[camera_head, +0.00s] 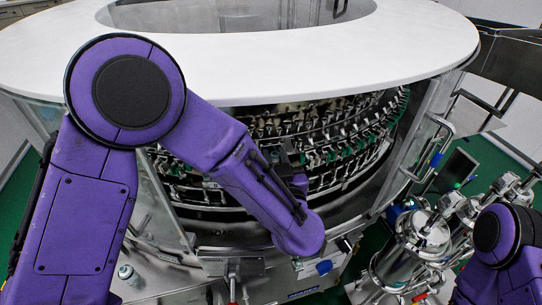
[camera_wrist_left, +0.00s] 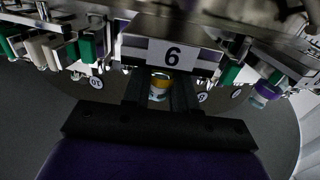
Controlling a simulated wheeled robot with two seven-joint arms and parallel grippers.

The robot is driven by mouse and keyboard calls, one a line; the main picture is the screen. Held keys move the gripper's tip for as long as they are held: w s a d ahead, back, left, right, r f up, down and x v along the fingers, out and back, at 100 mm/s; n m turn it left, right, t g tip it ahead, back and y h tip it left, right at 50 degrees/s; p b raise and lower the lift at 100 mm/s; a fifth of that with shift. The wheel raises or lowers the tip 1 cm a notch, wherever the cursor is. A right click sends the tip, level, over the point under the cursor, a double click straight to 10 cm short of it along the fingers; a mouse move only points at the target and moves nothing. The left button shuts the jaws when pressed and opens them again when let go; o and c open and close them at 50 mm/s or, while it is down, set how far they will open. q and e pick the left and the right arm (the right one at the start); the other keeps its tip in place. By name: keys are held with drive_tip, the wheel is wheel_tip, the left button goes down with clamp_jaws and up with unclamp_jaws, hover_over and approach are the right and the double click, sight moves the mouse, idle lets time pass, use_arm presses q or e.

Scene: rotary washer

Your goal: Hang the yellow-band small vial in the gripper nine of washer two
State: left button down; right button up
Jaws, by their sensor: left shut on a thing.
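In the left wrist view a small vial with a yellow-orange band (camera_wrist_left: 160,81) sits between the two dark fingers of my left gripper (camera_wrist_left: 160,92), which is shut on it. Rows of metal washer grippers with green and pale pads (camera_wrist_left: 88,47) run either side of the plate. In the head view the rotary washer (camera_head: 340,130) shows its ringed rows under a white top. My left arm reaches into its opening and hides the vial. My right gripper is out of view.
Small round number tags (camera_wrist_left: 96,82) show beneath the row; I cannot read all of them surely. The white top (camera_head: 340,65) overhangs the opening. Steel vessels (camera_head: 424,232) stand at the right.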

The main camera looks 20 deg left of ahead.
use_arm(q)
drive_tip(key=c, duration=0.9)
unclamp_jaws()
drive_tip(key=shift+r+p, duration=0.3)
drive_tip(key=shift+r, duration=0.3)
drive_tip(key=b+v, duration=0.1)
drive_tip(key=v, duration=1.1)
drive_tip(key=shift+f, duration=0.1)
